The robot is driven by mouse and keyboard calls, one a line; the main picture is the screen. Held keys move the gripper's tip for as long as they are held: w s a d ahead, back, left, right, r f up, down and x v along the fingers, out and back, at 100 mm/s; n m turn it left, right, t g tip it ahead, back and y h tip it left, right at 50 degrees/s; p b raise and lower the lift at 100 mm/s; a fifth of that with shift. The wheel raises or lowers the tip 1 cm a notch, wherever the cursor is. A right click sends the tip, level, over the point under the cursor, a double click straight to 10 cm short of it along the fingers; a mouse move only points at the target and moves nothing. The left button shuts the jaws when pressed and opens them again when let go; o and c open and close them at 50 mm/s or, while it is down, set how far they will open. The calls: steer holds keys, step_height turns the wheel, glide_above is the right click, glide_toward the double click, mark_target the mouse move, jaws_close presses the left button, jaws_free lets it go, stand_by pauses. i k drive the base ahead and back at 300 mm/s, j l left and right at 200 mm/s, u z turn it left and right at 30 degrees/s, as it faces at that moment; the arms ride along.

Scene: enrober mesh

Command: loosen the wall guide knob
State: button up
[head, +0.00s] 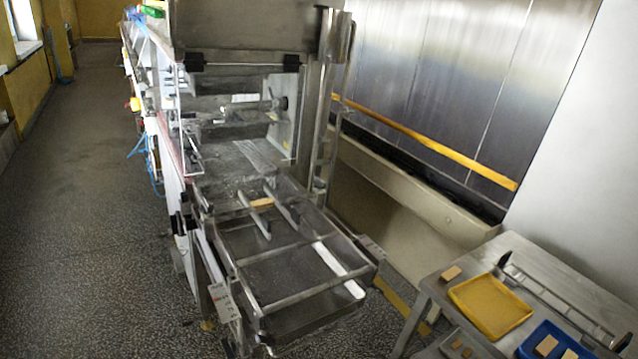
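The enrober (235,33) stands left of centre, with its open mesh infeed frame (290,297) toward me. Two short grey guide bars lie over the mesh: one on the aisle side (254,214) and one on the wall side (281,203). A small tan piece (262,202) lies between them. A long white strip (338,272) runs along the wall side of the frame. I cannot make out the wall guide knob for certain; it is too small or hidden at this distance. A dark round fitting (283,103) shows on the inner wall-side panel. My gripper is not in view.
A steel table (520,250) at the lower right holds a yellow tray (490,306), a blue tray (555,343) and small tan blocks. A control box (224,302) hangs at the frame's near left corner. The speckled floor aisle (85,220) on the left is clear.

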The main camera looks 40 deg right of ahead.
mark_target(319, 183)
steer(key=i+l+z, duration=0.4)
steer(key=i, duration=0.35)
steer(key=i+l+z, duration=0.35)
steer(key=i, duration=0.45)
steer(key=i+z, duration=0.4)
steer(key=i, duration=0.4)
